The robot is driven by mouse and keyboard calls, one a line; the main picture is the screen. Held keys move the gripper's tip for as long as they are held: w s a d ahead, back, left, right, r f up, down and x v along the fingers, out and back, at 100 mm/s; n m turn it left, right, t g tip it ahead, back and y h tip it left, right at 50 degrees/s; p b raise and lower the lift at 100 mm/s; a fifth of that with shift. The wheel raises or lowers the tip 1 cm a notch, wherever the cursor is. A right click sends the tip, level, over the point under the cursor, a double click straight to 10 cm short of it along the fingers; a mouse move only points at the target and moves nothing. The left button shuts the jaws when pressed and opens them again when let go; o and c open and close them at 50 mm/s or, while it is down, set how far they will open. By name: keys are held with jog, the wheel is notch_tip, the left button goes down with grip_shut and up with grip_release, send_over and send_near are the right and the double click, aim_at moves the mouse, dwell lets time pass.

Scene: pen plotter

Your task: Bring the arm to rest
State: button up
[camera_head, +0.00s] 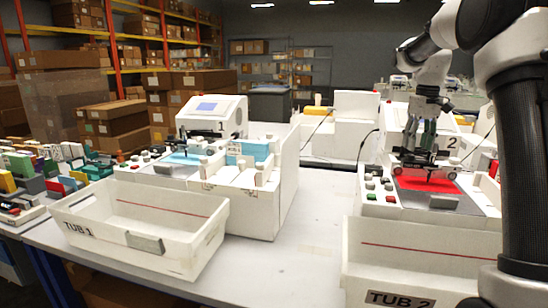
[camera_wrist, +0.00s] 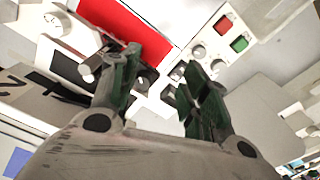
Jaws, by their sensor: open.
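My arm comes in from the right of the head view and bends down over the plotter marked 2. My gripper (camera_head: 422,143) hangs there, pointing down, just above or beside the dark pen carriage; the exact gap cannot be told. In the wrist view my gripper (camera_wrist: 157,78) has its two dark green fingers apart, with nothing visible held between them. A red sheet (camera_head: 441,185) lies on plotter 2's bed, under the carriage. The red sheet (camera_wrist: 128,28) also shows beyond the fingers in the wrist view.
Tub 1 (camera_head: 75,222) stands at the front left and tub 2 (camera_head: 425,262) in front of plotter 2. Plotter 1 (camera_head: 283,190), with a blue sheet, stands at the left. Bare white table (camera_head: 300,258) lies between the tubs. Red and green buttons (camera_wrist: 239,43) sit near the fingers.

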jog(key=s+a+f+t, duration=0.1)
jog(key=s+a, duration=0.3)
jog(key=s, duration=1.4)
jog(key=s+a+f+m+t, duration=0.1)
jog(key=s+a+t, duration=0.2)
jog(key=s, duration=1.4)
jog(key=shift+s+a, duration=0.4)
jog(key=shift+a, duration=0.55)
